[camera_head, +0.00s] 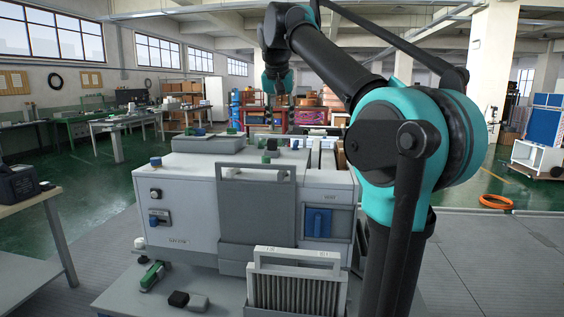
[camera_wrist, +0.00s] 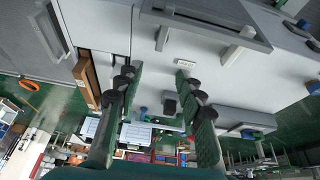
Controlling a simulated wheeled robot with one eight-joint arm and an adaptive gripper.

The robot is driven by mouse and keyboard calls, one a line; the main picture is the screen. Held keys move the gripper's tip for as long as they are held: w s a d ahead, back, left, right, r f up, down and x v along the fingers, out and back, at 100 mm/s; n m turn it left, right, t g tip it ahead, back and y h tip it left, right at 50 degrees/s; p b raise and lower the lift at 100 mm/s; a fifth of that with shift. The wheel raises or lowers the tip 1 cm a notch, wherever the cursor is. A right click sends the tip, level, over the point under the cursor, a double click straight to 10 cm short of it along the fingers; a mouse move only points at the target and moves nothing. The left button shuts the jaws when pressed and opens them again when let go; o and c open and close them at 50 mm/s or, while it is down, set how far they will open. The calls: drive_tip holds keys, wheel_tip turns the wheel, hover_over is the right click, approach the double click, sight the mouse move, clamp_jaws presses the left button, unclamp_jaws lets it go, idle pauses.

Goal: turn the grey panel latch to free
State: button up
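The pale grey box (camera_head: 188,205) stands on the bench and carries a darker grey panel (camera_head: 257,210) on its front, with a bar handle along the panel's top. In the wrist view the panel (camera_wrist: 205,8) shows at the top. A small grey bar (camera_wrist: 162,38) and a pale stub with a rounded end (camera_wrist: 240,42) lie by its edge; I cannot tell for sure which is the latch or how it is turned. My gripper (camera_wrist: 157,73) is open and empty, its green-padded fingers apart. In the head view my gripper (camera_head: 277,88) hangs above and beyond the box, touching nothing visible.
A pleated filter (camera_head: 297,290) with a white frame stands in front of the box. A green-handled tool (camera_head: 152,275) and a black-and-grey piece (camera_head: 188,300) lie on the bench. Blue-topped knobs and a blue latch (camera_head: 318,222) sit on the box.

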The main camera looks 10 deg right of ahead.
sight(282, 173)
drive_tip(key=x, duration=1.6)
drive_tip(key=shift+w+f, duration=0.25)
drive_tip(key=shift+w, duration=0.2)
clamp_jaws()
